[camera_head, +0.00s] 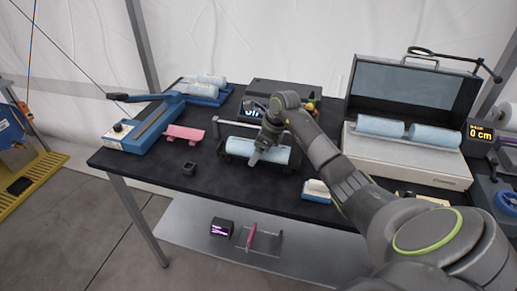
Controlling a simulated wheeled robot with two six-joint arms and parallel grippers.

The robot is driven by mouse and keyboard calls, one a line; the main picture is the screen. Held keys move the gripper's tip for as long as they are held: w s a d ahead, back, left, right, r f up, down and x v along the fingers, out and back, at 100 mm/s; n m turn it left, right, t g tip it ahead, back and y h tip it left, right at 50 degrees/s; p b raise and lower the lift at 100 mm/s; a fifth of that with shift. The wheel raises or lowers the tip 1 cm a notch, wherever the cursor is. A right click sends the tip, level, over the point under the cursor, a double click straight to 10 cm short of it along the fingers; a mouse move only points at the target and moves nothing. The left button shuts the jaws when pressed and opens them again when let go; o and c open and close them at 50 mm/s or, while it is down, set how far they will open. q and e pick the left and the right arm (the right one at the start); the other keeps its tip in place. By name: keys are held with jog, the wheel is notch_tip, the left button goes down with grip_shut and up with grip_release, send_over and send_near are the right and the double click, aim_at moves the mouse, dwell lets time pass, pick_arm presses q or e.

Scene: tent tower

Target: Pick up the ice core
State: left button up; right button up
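A pale blue, cylindrical ice core (238,147) lies on its side in a dark cradle near the middle of the table. My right arm comes in from the lower right. Its gripper (255,158) points down at the middle of this core, in front of or against it, and hides part of its surface. The fingers are too small to tell whether they are open, shut or touching the core. Two more ice cores, a left one (380,126) and a right one (434,135), lie in the open silver case (405,160). My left gripper is not in view.
The dark table (130,166) also holds a blue tool (140,127) with a long arm, a pink cradle (184,133), a small dark block (189,168), a blue-and-white block (317,190) and a blue tray of white cylinders (204,91). The table's front left is mostly clear.

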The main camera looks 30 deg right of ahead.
jog(key=c, duration=1.4)
jog(key=shift+c, duration=0.3)
jog(key=shift+r, duration=0.1)
